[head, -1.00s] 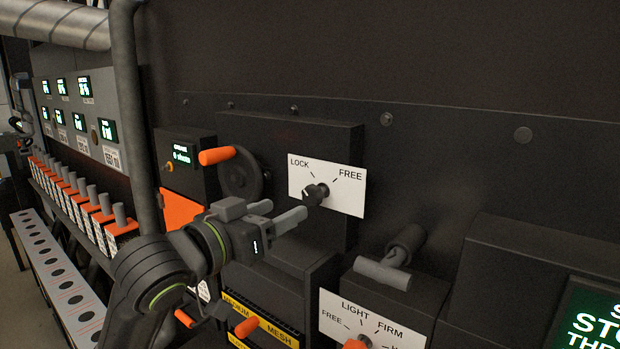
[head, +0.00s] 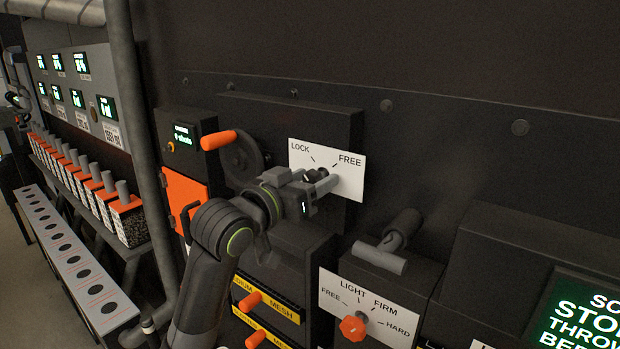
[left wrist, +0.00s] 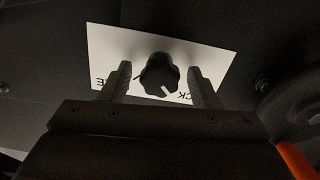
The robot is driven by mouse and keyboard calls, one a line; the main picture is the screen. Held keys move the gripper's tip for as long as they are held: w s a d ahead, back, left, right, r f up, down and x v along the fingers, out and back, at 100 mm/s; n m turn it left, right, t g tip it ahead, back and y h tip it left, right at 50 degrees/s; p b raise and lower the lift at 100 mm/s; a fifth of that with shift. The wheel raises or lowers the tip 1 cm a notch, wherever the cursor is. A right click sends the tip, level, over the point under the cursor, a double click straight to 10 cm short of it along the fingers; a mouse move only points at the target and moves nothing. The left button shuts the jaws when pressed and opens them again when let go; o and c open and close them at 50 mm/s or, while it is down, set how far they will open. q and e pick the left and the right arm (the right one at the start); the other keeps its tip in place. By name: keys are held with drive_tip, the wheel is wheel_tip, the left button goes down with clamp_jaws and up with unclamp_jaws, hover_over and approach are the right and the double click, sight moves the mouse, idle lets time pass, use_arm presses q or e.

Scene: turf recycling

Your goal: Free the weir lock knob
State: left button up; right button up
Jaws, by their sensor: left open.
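The weir lock knob (head: 311,175) is small, dark and ribbed, in front of a white plate (head: 350,176) marked LOCK and FREE. In the left wrist view the knob (left wrist: 158,74) sits between my two fingers, and its white pointer line faces the LOCK lettering. My left gripper (head: 322,179) is open, with one finger on each side of the knob. Visible gaps remain between knob and fingers in the left wrist view. In the head view the gripper partly hides the knob. My right gripper is not in view.
An orange-handled crank wheel (head: 240,155) stands just left of the plate. Below right are a grey T-handle (head: 380,257) and an orange knob (head: 353,328) on a FREE, LIGHT, FIRM, HARD plate. Orange handles (head: 250,301) stick out lower down. The wall above is clear.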

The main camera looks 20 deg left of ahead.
use_arm(q)
drive_tip(key=shift+c, duration=0.5)
drive_tip(key=c, duration=0.9)
drive_tip(key=shift+m, duration=0.3)
drive_tip(key=m+b, duration=0.1)
drive_tip(key=m, duration=0.2)
drive_tip(key=shift+f+m, duration=0.1)
drive_tip(key=shift+m, duration=0.3)
drive_tip(key=m+b, duration=0.2)
drive_tip(key=m, duration=0.2)
drive_tip(key=m+b, duration=0.2)
drive_tip(key=m, duration=0.3)
drive_tip(key=shift+f, duration=0.1)
drive_tip(key=shift+d+m+b, duration=0.1)
drive_tip(key=shift+m+b, duration=1.3)
drive_tip(key=shift+m, duration=0.8)
